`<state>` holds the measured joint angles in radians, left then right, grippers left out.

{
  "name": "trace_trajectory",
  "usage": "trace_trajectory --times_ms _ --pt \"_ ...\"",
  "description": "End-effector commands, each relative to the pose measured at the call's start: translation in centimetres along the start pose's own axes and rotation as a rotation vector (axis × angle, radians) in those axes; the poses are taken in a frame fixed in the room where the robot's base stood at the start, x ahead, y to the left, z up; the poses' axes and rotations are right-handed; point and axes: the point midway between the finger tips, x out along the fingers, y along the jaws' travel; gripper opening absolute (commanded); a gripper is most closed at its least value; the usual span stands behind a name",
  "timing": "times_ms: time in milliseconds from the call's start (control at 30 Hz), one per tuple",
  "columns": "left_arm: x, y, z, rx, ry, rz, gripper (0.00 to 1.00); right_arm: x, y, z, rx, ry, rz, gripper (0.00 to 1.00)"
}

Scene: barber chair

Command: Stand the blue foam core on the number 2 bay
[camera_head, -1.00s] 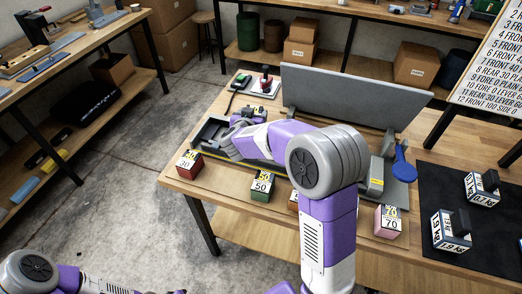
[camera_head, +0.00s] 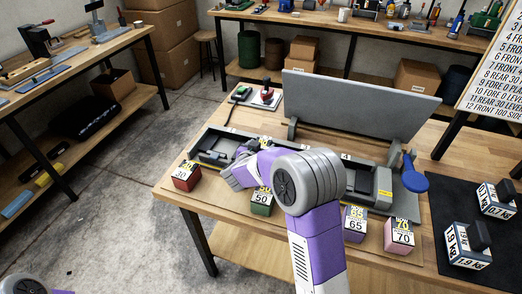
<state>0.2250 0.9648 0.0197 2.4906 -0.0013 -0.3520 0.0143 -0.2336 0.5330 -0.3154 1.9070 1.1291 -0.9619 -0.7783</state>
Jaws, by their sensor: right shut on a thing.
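My right gripper (camera_head: 236,176) reaches in over the front of the long dark bay tray (camera_head: 212,152), its fingers pointing left and down. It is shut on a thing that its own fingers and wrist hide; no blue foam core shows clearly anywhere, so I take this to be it. A number 4 marks one bay near the tray's middle; the number 2 mark cannot be read, and my right arm covers part of the tray. Only a bit of my left arm shows at the bottom left corner, without its gripper.
Along the table front stand a red 30 block (camera_head: 186,176), a green 50 block (camera_head: 261,203), a purple 65 block (camera_head: 354,225) and a pink 70 block (camera_head: 399,236). A grey panel (camera_head: 358,100) rises behind the tray. A blue paddle (camera_head: 412,180) stands at its right end.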

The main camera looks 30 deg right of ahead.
Motion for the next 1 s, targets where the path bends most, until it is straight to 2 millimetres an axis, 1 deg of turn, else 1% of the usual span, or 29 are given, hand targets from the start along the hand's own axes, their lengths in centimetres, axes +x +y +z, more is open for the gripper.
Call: trace_trajectory --times_ms 167,667,700,833,1000 --pt "-0.1 0.1 0.0 0.000 0.000 0.000 0.43 -0.1 0.0 -0.2 0.001 0.001 0.000 0.36" --pt "0.1 0.0 0.0 0.000 0.000 0.000 0.43 0.4 0.1 1.4 -0.006 -0.007 0.003 0.36" --pt "0.1 0.0 0.0 0.000 0.000 0.000 0.43 0.4 0.1 1.5 -0.007 -0.009 0.003 0.74" --pt "0.1 -0.1 0.0 0.000 0.000 0.000 0.43 0.5 0.2 1.6 -0.007 -0.011 0.004 0.93" --pt "0.2 -0.1 0.0 0.000 0.000 0.000 0.43 0.5 0.2 1.6 -0.007 -0.012 0.004 0.93"
